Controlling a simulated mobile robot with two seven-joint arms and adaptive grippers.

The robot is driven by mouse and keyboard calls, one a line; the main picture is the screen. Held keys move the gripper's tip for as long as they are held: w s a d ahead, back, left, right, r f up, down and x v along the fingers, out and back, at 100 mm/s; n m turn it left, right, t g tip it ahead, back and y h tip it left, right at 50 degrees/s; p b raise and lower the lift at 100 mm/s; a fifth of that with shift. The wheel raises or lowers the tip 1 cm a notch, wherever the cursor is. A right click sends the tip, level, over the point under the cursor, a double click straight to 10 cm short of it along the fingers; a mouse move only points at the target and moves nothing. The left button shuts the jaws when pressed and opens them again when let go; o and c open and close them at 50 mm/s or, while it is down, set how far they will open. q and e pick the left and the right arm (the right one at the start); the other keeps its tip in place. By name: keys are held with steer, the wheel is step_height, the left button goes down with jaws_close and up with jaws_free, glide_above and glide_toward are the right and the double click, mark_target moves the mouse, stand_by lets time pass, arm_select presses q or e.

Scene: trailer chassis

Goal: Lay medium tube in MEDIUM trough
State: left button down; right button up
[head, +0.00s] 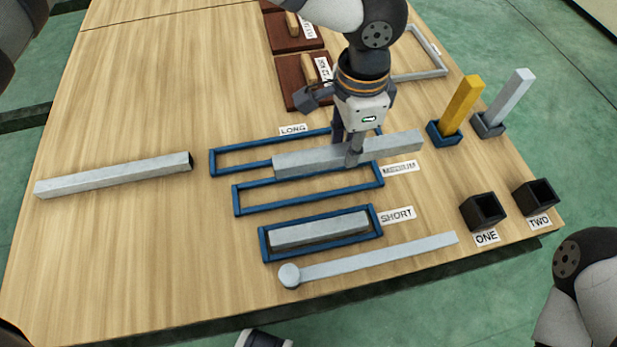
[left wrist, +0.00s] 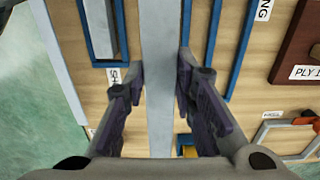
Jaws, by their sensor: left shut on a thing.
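My left gripper (head: 346,150) is shut on the medium tube (head: 400,144), a grey square tube. It holds the tube roughly level above the table, across the gap between the LONG trough (head: 228,169) and the MEDIUM trough (head: 305,202). The MEDIUM trough is a blue rectangular frame, and its far side is partly hidden by the tube. In the left wrist view the tube (left wrist: 160,60) runs lengthwise between the two fingers (left wrist: 160,85). My right gripper is not clearly in view.
The SHORT trough (head: 264,246) holds a short tube (head: 320,231). A longer tube (head: 115,175) lies at left. A bar with a round end (head: 290,275) lies in front. A yellow post (head: 461,104), a grey post (head: 509,98) and black sockets (head: 482,212) stand at right.

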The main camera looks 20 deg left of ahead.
mark_target(308, 150)
arm_select(q)
steer(key=a+f, duration=0.1)
steer(key=f, duration=0.1)
steer(key=s+a+f+b, duration=0.1)
steer(key=a+f, duration=0.1)
steer(key=s+a+f, duration=0.1)
steer(key=a+f, duration=0.1)
steer(key=shift+s+a, duration=0.1)
steer(key=shift+s, duration=0.05)
steer(key=f, duration=0.2)
steer(key=f+b, duration=0.1)
steer(key=f, duration=0.1)
steer(key=shift+s+a+b, duration=0.15)
steer(key=shift+a+b, duration=0.15)
steer(key=shift+a, duration=0.1)
steer(key=shift+r, duration=0.1)
steer(key=c, duration=1.3)
jaws_free()
steer(key=shift+f, duration=0.2)
step_height(308, 150, up, 12)
steer(key=p, duration=0.4)
steer(key=shift+r, duration=0.25)
